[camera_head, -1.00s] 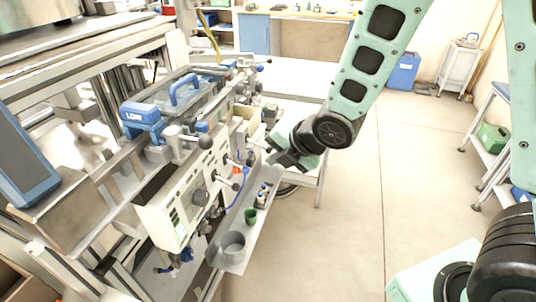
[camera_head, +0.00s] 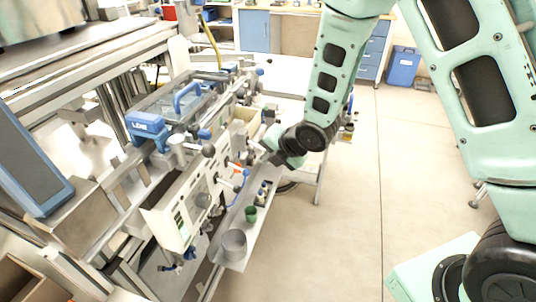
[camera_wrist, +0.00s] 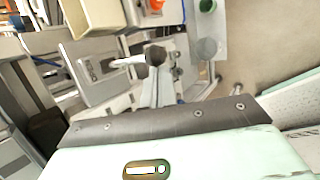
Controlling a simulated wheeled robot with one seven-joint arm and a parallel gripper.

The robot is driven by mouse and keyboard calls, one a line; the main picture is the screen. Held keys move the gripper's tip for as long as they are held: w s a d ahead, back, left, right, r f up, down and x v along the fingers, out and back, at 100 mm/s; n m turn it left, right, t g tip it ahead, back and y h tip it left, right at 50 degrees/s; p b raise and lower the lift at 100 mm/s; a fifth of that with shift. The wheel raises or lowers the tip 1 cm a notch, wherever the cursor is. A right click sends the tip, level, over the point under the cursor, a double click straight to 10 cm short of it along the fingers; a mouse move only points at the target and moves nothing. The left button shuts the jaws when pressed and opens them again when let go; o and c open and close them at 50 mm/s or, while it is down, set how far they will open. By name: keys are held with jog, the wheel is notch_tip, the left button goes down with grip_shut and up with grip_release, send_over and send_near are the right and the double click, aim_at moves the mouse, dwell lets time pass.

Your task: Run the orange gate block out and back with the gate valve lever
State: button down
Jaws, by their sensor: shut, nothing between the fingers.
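In the wrist view, a lever with a silver rod and a dark round knob (camera_wrist: 155,55) sticks out from a grey slotted plate (camera_wrist: 92,70). My gripper (camera_wrist: 160,88) is shut and empty, its fingertips close to the knob. I cannot tell whether they touch it. In the head view my gripper (camera_head: 264,150) is at the far part of the panel's front, where the arm partly hides the lever. A small orange part (camera_wrist: 153,5) shows at the top edge of the wrist view, cut off by the frame. I cannot tell if it is the gate block.
A narrow grey shelf (camera_head: 234,262) runs below the panel and holds a green cup (camera_head: 251,214) and a grey cup (camera_head: 234,243). Other dark-knobbed levers stick out of the white panel (camera_head: 168,222).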

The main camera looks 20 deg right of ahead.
jog(key=shift+r, duration=0.15)
jog(key=shift+r+h+p, duration=0.15)
jog(key=shift+h+p, duration=0.15)
jog(key=shift+p, duration=0.15)
jog(key=shift+d+r+g+h+p, duration=0.1)
jog(key=shift+r+g+h+p, duration=0.75)
jog(key=shift+p, duration=0.4)
jog(key=shift+r+n+g+h+p, duration=0.35)
jog(key=shift+r+g+p, duration=0.1)
jog(key=shift+p, duration=0.6)
jog(key=shift+r+g+h+p, duration=0.25)
jog(key=shift+g+h+p, duration=0.25)
jog(key=shift+h+p, duration=0.4)
jog(key=shift+r+p, duration=0.1)
jog(key=shift+p, duration=0.4)
jog(key=shift+w+r+p, duration=0.2)
jog(key=shift+r+p, duration=0.15)
jog(key=shift+p, duration=0.25)
